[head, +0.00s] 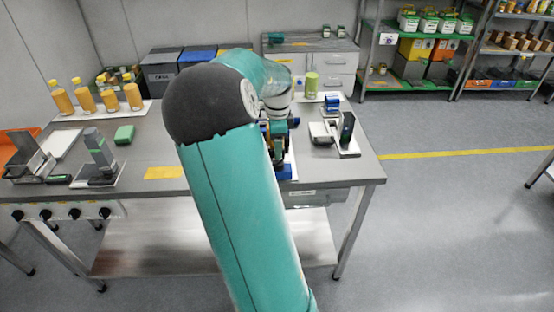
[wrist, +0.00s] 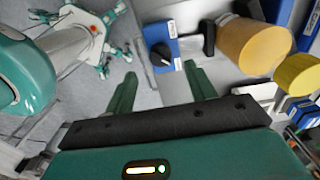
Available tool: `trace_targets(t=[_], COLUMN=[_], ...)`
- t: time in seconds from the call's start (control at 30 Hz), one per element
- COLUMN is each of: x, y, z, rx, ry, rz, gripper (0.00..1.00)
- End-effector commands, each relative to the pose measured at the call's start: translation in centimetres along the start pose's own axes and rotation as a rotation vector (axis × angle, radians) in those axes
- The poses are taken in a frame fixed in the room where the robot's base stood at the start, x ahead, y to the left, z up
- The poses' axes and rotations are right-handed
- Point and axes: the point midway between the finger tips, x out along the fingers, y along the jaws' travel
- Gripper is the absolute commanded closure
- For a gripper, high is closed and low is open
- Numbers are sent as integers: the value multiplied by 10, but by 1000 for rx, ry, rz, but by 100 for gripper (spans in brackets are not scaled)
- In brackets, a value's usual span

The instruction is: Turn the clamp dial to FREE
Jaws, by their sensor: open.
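In the wrist view, the clamp dial is a black knob (wrist: 160,54) on the face of a blue block (wrist: 158,33) with small white labels, too small to read. I cannot tell which mark the knob points to. My gripper (wrist: 160,71) is open, with its two green fingers apart and nothing between them. The knob lies ahead of the gap between the fingertips; I see no contact. In the head view my arm covers most of the filler; only blue parts (head: 284,172) show beside it.
In the wrist view an orange cylinder (wrist: 250,45) and a yellow cylinder (wrist: 297,74) stand close to the right of the block. A black upright piece (wrist: 209,38) is beside the dial.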

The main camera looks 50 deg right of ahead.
Motion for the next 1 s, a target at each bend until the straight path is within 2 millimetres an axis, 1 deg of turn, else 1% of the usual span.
trace_targets(t=[0.03,0.1,0.3,0.47,0.7,0.77,0.8,0.93,1.0], x=[11,25,54,64,64,64,64,64,64], y=[1,1,1,0,0,0,0,0,0], z=[0,0,0,0,1,1,1,1,1], rx=[0,-1,-1,-1,-2,-2,-2,-2,-2], ry=[1,1,0,-1,-1,-1,-1,-1,-1], rz=[4,4,2,0,-1,-1,-1,-1,-1], gripper=[45,45,45,45,45,55,63,88,90])
